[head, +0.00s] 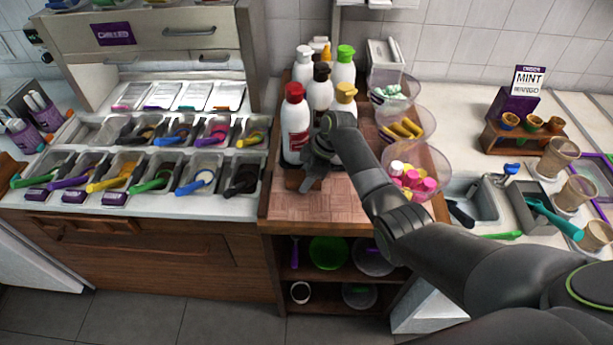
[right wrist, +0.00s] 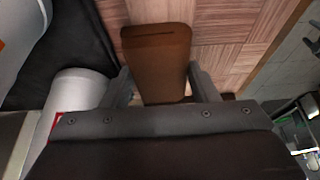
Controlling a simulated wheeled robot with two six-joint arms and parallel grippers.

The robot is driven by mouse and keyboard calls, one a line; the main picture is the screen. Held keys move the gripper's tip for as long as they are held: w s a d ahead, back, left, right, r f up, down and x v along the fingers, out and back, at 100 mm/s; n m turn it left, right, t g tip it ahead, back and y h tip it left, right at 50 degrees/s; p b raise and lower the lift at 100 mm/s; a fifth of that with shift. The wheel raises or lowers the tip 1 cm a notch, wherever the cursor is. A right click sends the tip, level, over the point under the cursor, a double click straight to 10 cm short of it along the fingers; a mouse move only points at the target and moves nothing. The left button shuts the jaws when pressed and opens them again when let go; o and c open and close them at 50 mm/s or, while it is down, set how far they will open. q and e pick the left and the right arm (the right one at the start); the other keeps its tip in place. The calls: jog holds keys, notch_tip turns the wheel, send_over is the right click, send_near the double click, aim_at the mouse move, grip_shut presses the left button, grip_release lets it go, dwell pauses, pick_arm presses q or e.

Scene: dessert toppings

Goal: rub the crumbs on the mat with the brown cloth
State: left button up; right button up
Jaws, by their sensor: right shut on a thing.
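The brown cloth (right wrist: 158,50) is a folded brown block between the two fingers of my right gripper (right wrist: 160,88) in the right wrist view. In the head view the cloth (head: 296,180) shows as a small brown patch under my right gripper (head: 310,182), which is shut on it. The gripper points down at the wood-patterned surface (head: 345,205), just in front of the bottles. A dark mat (right wrist: 72,40) shows left of the cloth in the right wrist view. I cannot make out any crumbs. My left gripper is not in view.
A bottle with a red cap (head: 295,125) stands close behind the gripper, with several other bottles. Tiered bowls (head: 415,180) stand to the right. Topping bins (head: 150,150) fill the left counter. The wood-patterned surface is clear towards its front edge.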

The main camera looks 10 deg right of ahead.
jog(key=shift+w+d+r+p, duration=0.1)
jog(key=shift+w+r+p, duration=0.15)
jog(key=shift+r, duration=0.15)
jog(key=shift+w+r+p, duration=0.15)
jog(key=shift+r+p, duration=0.1)
jog(key=shift+r, duration=0.15)
notch_tip(320, 180, up, 5)
jog(key=p, duration=0.5)
jog(key=shift+s+f, duration=0.15)
jog(key=shift+f, duration=0.05)
notch_tip(320, 180, up, 3)
jog(key=p, duration=0.3)
jog(key=shift+f, duration=0.1)
